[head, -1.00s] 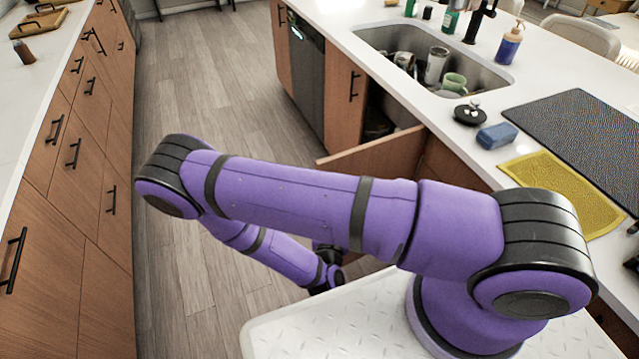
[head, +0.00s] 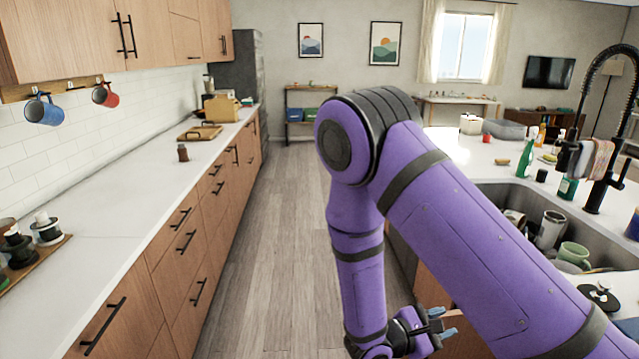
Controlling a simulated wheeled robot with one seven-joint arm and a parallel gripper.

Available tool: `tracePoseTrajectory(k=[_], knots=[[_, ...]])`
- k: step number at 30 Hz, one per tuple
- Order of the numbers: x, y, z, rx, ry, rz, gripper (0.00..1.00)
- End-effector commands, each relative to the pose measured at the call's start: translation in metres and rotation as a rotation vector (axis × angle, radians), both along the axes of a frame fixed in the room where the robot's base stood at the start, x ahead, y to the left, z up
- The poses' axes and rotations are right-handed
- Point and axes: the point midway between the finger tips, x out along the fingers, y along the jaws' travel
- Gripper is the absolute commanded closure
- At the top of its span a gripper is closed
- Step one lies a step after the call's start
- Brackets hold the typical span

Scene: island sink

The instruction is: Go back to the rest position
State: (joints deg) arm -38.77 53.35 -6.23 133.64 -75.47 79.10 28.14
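My purple arm (head: 455,240) is bent, with its elbow high in the middle of the head view and its forearm hanging down. My gripper (head: 443,322) is low in the picture, right of the forearm. Its two light blue fingertips are apart, with nothing seen between them. It is in front of the island's wooden side, and the upper arm passes close on its right. The gap between gripper and cabinet cannot be told.
The island sink (head: 490,200), with a green mug (head: 574,253) and other dishes, is at the right. The left counter (head: 110,225) holds a wooden board (head: 200,132). The floor aisle (head: 280,250) between them is clear.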

Motion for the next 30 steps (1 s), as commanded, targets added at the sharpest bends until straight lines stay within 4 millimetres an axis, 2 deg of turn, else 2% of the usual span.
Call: tracePoseTrajectory(k=[1, 3, 12, 30], knots=[[0.000, -0.004, 0.015, 0.035, -0.023, -0.048, 0.63], [-0.003, -0.010, 0.031, 0.081, -0.046, -0.115, 0.63], [-0.021, -0.033, 0.098, 0.303, -0.151, -0.384, 0.63], [-0.080, -0.059, 0.207, 0.837, -0.399, -0.781, 0.63]])
